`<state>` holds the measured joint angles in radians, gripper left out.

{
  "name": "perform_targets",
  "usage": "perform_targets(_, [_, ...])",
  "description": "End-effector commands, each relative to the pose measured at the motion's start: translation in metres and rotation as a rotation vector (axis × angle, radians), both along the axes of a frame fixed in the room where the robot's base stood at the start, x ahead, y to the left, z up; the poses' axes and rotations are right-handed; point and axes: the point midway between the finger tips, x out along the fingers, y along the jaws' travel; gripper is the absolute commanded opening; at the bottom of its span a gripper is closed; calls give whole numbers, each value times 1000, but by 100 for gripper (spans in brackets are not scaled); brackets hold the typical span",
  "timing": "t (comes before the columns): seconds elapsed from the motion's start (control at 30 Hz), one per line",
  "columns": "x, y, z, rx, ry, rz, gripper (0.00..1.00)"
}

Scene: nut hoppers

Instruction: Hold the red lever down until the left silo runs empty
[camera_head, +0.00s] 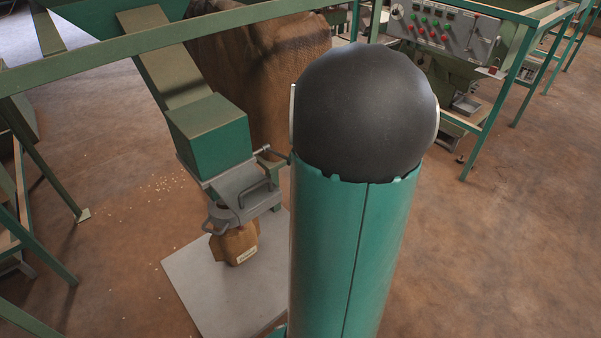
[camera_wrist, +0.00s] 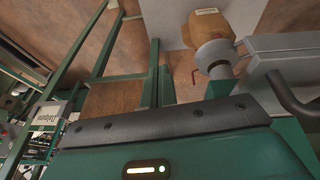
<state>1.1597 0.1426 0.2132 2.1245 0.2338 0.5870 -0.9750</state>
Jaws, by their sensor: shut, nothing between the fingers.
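A green outlet box (camera_head: 213,135) sits under a sloping chute (camera_head: 163,58) at the left in the head view. Below it a grey spout assembly with a bar handle (camera_head: 258,196) stands over a brown paper bag (camera_head: 236,243). The bag (camera_wrist: 203,30) and grey parts (camera_wrist: 285,62) also show in the wrist view. The silo's contents are not visible.
The bag stands on a pale floor plate (camera_head: 195,280). Nuts lie scattered on the floor (camera_head: 160,190). Green rails (camera_head: 70,72) cross the left and top. A button panel (camera_head: 440,28) stands back right. Open floor lies at the right.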

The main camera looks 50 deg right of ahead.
Motion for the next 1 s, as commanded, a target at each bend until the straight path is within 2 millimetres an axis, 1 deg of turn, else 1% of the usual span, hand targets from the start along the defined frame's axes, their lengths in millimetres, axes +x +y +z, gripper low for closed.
perform_targets(0.03, [-7,1,8,-5,-1,-2,0])
perform_targets(0.1, [-14,4,16,-5,-1,-2,0])
perform_targets(0.3, [-28,9,30,-3,-1,-2,0])
perform_targets(1.0, [-32,10,31,-2,-1,-1,0])
